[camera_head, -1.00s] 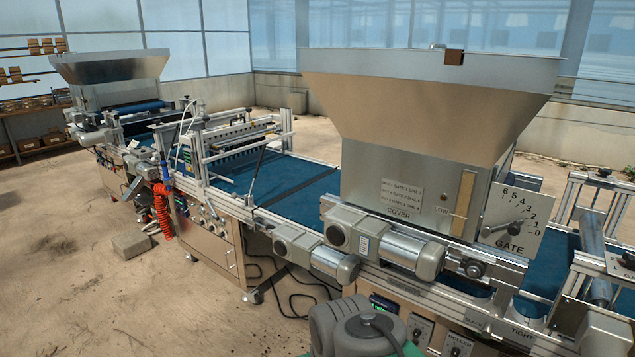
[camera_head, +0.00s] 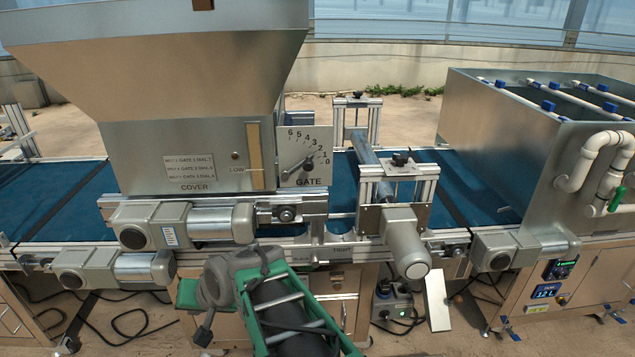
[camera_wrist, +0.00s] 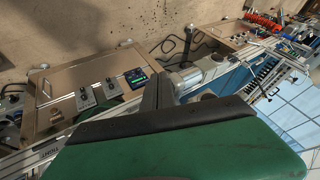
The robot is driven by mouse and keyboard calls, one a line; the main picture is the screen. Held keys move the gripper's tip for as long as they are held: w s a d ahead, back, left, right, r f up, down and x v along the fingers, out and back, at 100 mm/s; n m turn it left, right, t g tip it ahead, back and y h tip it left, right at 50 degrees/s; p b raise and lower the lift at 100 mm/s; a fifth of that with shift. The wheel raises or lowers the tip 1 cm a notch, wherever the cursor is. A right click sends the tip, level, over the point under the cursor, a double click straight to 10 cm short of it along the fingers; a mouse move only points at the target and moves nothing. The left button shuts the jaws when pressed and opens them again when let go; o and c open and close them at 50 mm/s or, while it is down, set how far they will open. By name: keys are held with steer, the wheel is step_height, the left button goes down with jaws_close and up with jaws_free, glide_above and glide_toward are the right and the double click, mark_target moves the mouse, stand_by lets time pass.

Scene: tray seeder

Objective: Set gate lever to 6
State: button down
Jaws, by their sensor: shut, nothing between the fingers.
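The gate dial plate (camera_head: 306,150) is a pale panel marked GATE, with numbers from 6 at upper left to 0 at right. The thin gate lever (camera_head: 297,170) lies across its lower part, slanting up to the right toward the low numbers; its exact reading is too small to tell. My gripper (camera_wrist: 162,88) shows in the wrist view as dark fingers beyond a green body, shut and empty. It is away from the dial, which the wrist view does not show. In the head view my arm is low in front of the machine, and the fingers cannot be made out.
The cover hopper (camera_head: 190,130) stands left of the dial. A motor (camera_head: 185,225) and rails jut out below it. A roller frame (camera_head: 385,180) and grey motor (camera_head: 404,243) stand to the right, with a metal tank (camera_head: 520,140) beyond. Space in front of the plate looks open.

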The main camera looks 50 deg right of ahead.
steer(key=d+r+m+t+h+b, duration=0.1)
steer(key=d+r+m+t+h, duration=0.15)
steer(key=d+m, duration=0.6)
steer(key=d+r+m+t+h, duration=0.2)
steer(key=d+m+t+h, duration=0.3)
steer(key=d, duration=0.7)
steer(key=s+d+r+m+h, duration=0.3)
steer(key=s+d+m, duration=0.3)
steer(key=s+d+r+m+h+b, duration=0.1)
steer(key=s+d+r+m+h, duration=0.2)
steer(key=s+d+m, duration=0.4)
steer(key=shift+g, duration=0.35)
steer(key=shift+w+r, duration=0.1)
steer(key=w+d+r+p, duration=0.3)
steer(key=w+d+p, duration=0.1)
steer(key=w, duration=0.6)
steer(key=shift+d+r+p, duration=0.35)
steer(key=shift+p, duration=0.05)
